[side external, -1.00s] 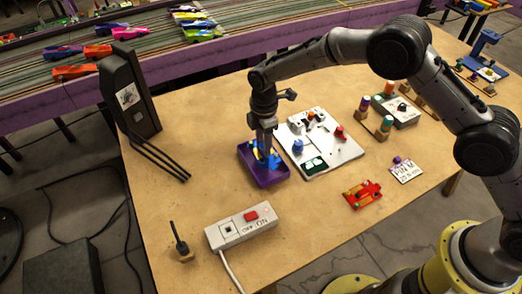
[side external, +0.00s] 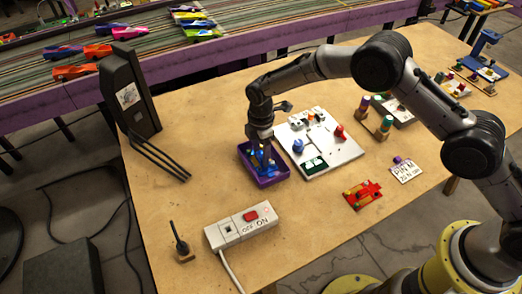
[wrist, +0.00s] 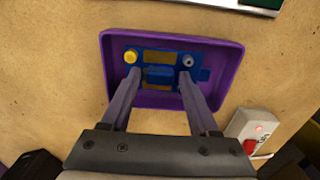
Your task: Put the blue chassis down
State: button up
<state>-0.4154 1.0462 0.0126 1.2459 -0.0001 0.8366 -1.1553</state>
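The blue chassis (wrist: 158,75) lies in the purple tray (wrist: 234,66), with a yellow round part at its left end, a grey round part near its right end and yellowish patches along its middle. In the side view the purple tray (side external: 283,175) stands left of the white board, and the blue chassis in it is partly hidden by my fingers. My gripper (wrist: 160,76) points down into the tray. Its fingers stand apart on either side of the chassis's raised middle block, with small gaps showing, so it looks open.
A white board (side external: 335,155) with parts on it is close right of the tray. A power switch box (side external: 242,228), a red chassis (side external: 362,194) and a black upright box (side external: 132,95) stand around. Bare table lies left of the tray.

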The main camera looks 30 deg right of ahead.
aim_at(261, 154)
jog(key=shift+o, duration=0.4)
notch_tip(261, 154, up, 12)
jog(key=shift+r, duration=0.2)
